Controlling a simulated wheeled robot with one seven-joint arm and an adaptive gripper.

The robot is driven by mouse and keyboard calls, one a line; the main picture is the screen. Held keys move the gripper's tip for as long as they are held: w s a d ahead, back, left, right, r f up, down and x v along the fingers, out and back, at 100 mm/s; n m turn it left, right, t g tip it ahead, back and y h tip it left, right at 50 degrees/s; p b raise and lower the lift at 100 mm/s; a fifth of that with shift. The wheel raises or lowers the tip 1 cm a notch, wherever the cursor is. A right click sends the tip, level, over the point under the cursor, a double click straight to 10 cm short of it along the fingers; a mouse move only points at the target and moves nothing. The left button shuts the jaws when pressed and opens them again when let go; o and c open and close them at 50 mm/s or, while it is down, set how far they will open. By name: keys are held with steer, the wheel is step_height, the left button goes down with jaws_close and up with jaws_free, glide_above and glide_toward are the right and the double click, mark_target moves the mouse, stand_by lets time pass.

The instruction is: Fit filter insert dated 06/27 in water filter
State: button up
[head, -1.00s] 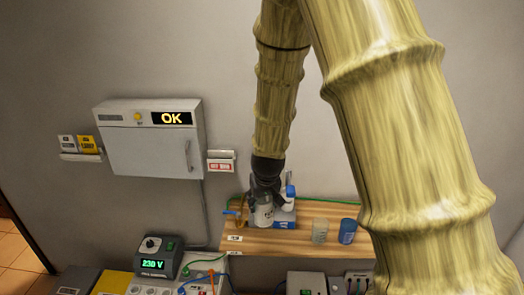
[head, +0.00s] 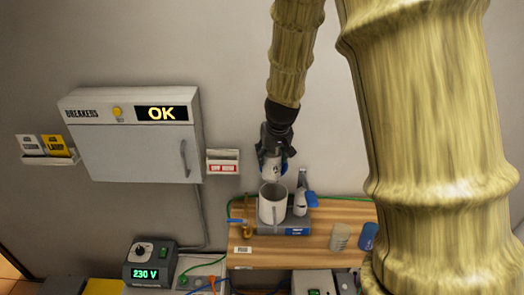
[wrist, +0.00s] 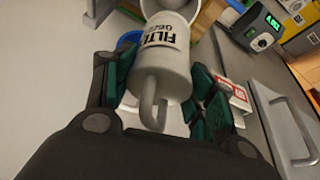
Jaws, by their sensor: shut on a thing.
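My gripper (head: 272,155) is shut on a pale grey filter insert (wrist: 166,68), a cylinder with a hooked handle toward me. Its printed label begins "FILT", with a date line under it that I cannot read in full. In the head view the insert (head: 270,168) hangs just above the open white water filter housing (head: 272,209), apart from its rim as far as I can tell. The housing stands on a blue and grey base (head: 296,231) on the wooden shelf. In the wrist view a round pale opening (wrist: 238,8) shows partly beyond the insert.
A grey cylinder (head: 340,237) and a blue cylinder (head: 368,236) stand on the shelf (head: 300,258) at right. A white bottle-like part (head: 300,203) is close beside the housing. A brass tap (head: 238,221) is at left. The breaker box (head: 135,135) hangs on the wall.

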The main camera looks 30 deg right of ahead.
mark_target(277, 166)
steer(key=s+b, duration=0.1)
steer(key=s, duration=0.1)
steer(key=s+f+b, duration=0.1)
steer(key=s, duration=0.2)
steer(key=shift+d+f+b, duration=0.1)
steer(key=shift+d+b, duration=0.1)
steer(key=shift+b, duration=0.15)
steer(key=w+f, duration=0.2)
steer(key=w+f+b, duration=0.1)
steer(key=w+f, duration=0.1)
steer(key=w, duration=0.1)
steer(key=shift+a+f, duration=0.15)
steer(key=shift+f, duration=0.1)
steer(key=shift+c, duration=0.4)
steer(key=s, duration=0.1)
steer(key=s+r, duration=0.2)
steer(key=shift+s, duration=0.3)
steer(key=w, duration=0.1)
steer(key=w+f, duration=0.1)
steer(key=shift+w+f, duration=0.3)
steer(key=shift+w, duration=0.2)
steer(key=shift+s+r, duration=0.45)
steer(key=shift+s, duration=0.1)
steer(key=shift+w+f, duration=0.3)
steer(key=shift+w, duration=0.55)
steer(key=shift+s+r, duration=0.2)
steer(key=shift+s, duration=0.1)
steer(key=shift+w+f, duration=0.15)
steer(key=shift+w, duration=0.05)
steer(key=shift+s, duration=0.95)
